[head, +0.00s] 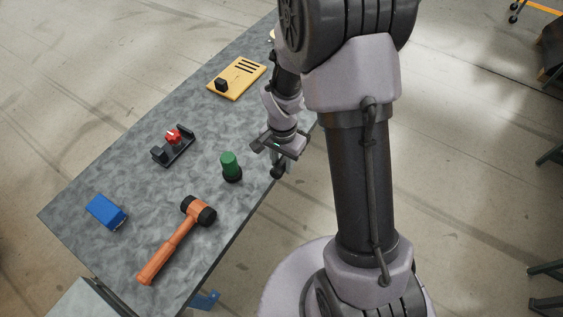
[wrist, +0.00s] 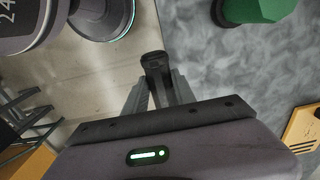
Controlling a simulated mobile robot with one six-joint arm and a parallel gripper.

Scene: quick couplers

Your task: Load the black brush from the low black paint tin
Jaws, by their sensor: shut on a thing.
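My gripper (head: 279,160) hangs over the right edge of the table, with its fingers shut on a dark black piece. In the wrist view the black piece (wrist: 155,63) sticks out between the fingers. Its shape fits a handle, but I cannot tell for sure that it is the black brush. A green cylinder (head: 229,161) stands upright in or on a low round black base (head: 232,177), left of my gripper and apart from it. The green cylinder also shows at the top of the wrist view (wrist: 258,8). I cannot make out a black paint tin for certain.
On the grey table (head: 100,215) lie an orange mallet (head: 172,245), a blue block (head: 105,210), a black holder with a red part (head: 174,146) and a yellow slotted board (head: 240,80) bearing a small black block (head: 221,85). Bare tabletop lies between them.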

